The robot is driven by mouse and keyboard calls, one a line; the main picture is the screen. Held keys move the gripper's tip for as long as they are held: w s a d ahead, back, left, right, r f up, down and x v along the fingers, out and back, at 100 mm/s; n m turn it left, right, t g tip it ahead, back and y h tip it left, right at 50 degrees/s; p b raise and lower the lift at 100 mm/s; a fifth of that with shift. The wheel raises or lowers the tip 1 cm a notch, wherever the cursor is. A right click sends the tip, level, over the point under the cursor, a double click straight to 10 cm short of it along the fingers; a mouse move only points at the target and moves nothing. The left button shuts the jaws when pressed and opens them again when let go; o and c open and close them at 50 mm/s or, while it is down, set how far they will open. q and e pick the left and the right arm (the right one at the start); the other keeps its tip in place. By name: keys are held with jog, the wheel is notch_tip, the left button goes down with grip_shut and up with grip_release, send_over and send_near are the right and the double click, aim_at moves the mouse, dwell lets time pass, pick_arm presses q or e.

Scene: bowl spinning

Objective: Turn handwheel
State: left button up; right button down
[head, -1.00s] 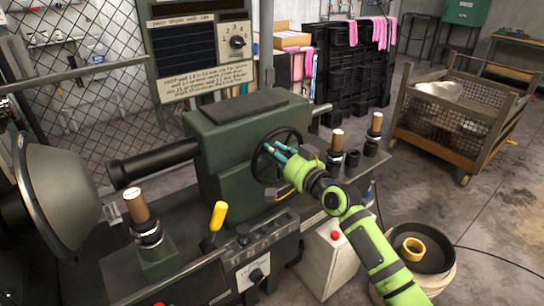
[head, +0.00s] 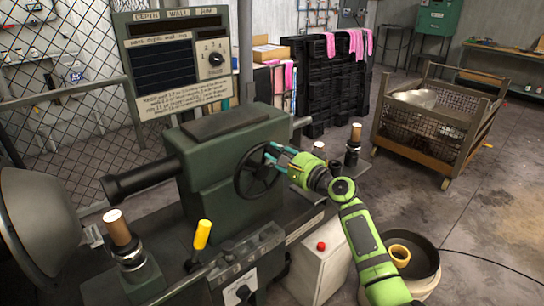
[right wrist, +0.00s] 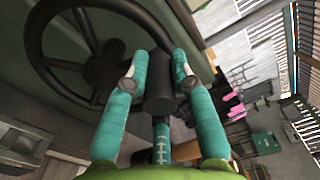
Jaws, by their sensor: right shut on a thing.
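The dark spoked handwheel (head: 256,174) is on the right face of the green machine housing. My right gripper (head: 271,153) reaches in from the right to the upper right of the wheel rim. The right gripper is shut on this handle. The fingers partly hide the handle in the head view. My left gripper is not in view.
The green housing (head: 205,160) stands directly behind the wheel. Wooden-topped posts (head: 355,133) stand right of it. A yellow-handled lever (head: 202,235) is in front.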

aim_at(269, 177)
jog(key=w+d+f+m, duration=0.3)
jog(key=f+m, duration=0.5)
jog(key=m, duration=0.8)
jog(key=shift+d+f+m+b, duration=0.3)
jog(key=shift+d+f+b, duration=0.1)
jog(key=shift+d, duration=0.2)
jog(key=c, duration=1)
grip_release()
jog(key=shift+c, duration=0.2)
jog(key=shift+d, duration=0.1)
